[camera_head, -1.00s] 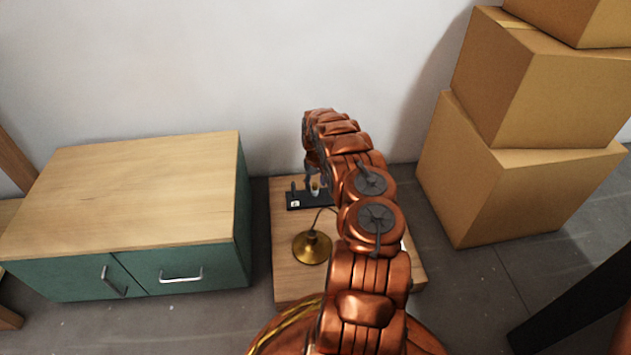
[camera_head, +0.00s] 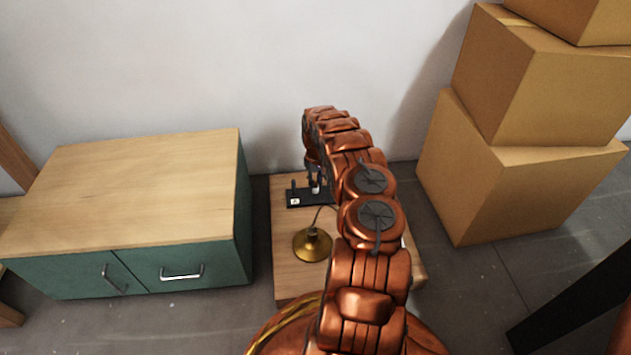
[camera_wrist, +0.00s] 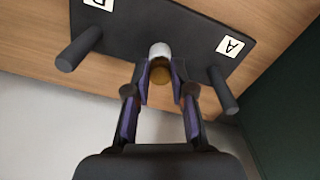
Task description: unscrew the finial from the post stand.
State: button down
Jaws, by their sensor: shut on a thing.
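The post stand (camera_wrist: 195,22) is a dark plate with labelled corners, and it also shows in the head view (camera_head: 324,203). In the wrist view a pale cylindrical post (camera_wrist: 159,50) rises from its middle, with a dark peg on either side. The brass-coloured finial (camera_wrist: 161,77) shows between the fingers, at the post's near end. My gripper (camera_wrist: 161,70) is shut on the finial, one finger on each side. In the head view my gripper (camera_head: 314,180) is at the stand, and its fingers mostly hide the finial.
A brass lamp base (camera_head: 312,245) with a thin curved stem stands in front of the stand on a low wooden table (camera_head: 286,275). A green cabinet (camera_head: 190,262) stands to the left. Cardboard boxes (camera_head: 490,170) are stacked to the right. A white wall is behind.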

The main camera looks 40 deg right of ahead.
jog(key=shift+r+n+p, duration=0.2)
jog(key=shift+n+p, duration=0.7)
jog(key=shift+p, duration=0.15)
jog(key=n+p, duration=0.2)
jog(key=n, duration=0.3)
jog(key=shift+d+p, duration=0.1)
jog(key=shift+p, duration=0.25)
jog(key=shift+f+n, duration=0.2)
jog(key=shift+n, duration=0.4)
jog(key=n+p, duration=0.1)
jog(key=n, duration=0.3)
jog(key=shift+d+r, duration=0.1)
jog(key=shift+r, duration=0.05)
jog(key=n, duration=0.4)
jog(key=shift+p, duration=0.3)
